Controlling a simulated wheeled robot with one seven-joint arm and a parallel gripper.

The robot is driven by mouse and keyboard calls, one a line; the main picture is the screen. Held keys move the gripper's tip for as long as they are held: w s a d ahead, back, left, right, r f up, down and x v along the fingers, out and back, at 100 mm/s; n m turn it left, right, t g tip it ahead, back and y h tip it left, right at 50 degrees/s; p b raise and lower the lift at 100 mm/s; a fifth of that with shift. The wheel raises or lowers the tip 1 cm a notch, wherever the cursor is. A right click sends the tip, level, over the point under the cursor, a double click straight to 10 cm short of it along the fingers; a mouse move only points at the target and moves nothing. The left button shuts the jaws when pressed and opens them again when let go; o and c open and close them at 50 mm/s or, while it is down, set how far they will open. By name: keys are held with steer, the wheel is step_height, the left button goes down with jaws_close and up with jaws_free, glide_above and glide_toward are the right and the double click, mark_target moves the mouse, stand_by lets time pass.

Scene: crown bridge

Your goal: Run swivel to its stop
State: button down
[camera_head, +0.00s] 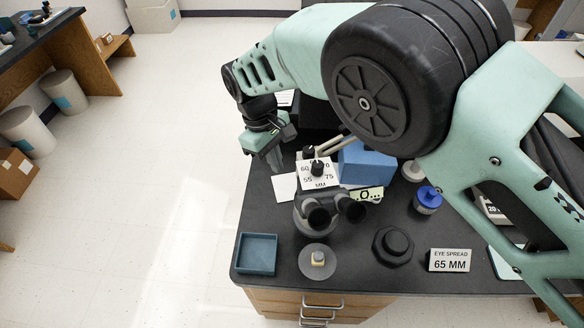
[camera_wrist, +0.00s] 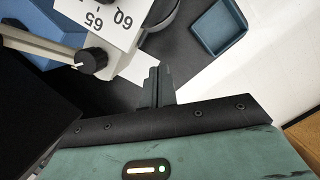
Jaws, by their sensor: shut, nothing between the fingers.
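A binocular instrument stands on the dark bench, with two black eyepieces (camera_head: 334,212) pointing toward the front. On top is a white scale plate (camera_head: 329,182) marked in MM, with a black knob (camera_head: 317,168) on it and another black knob (camera_head: 308,152) behind. In the wrist view the plate (camera_wrist: 122,35) shows 60 and 65, with a black knob (camera_wrist: 92,60) beside it. My gripper (camera_head: 275,163) is shut and empty, to the left of the plate and apart from it. Its fingers (camera_wrist: 158,84) show close together in the wrist view. Which part is the swivel I cannot tell.
A sign (camera_head: 450,260) reads EYE SPREAD 65 MM. A blue tray (camera_head: 256,273) sits at the bench's front left corner. A blue block (camera_head: 367,163), a blue-lidded jar (camera_head: 428,197), a grey disc (camera_head: 306,267) and a black hexagonal piece (camera_head: 393,246) surround the instrument.

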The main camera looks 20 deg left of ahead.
steer(key=shift+s+d+f+p, duration=0.3)
steer(key=shift+d+p, duration=0.2)
steer(key=shift+d, duration=0.25)
steer(key=shift+s+d+f+p, duration=0.15)
steer(key=shift+d+f+p, duration=0.25)
steer(key=shift+d+p, duration=0.25)
steer(key=shift+s+d+f+p, duration=0.25)
steer(key=shift+d+f+p, duration=0.15)
steer(key=shift+d, duration=0.4)
steer(key=s+d+n, duration=0.1)
steer(key=s+d, duration=0.2)
steer(key=s+d+n+p, duration=0.1)
steer(key=s+d, duration=0.2)
steer(key=shift+s+d+t, duration=0.25)
steer(key=shift+d+t, duration=0.05)
steer(key=shift+a, duration=0.1)
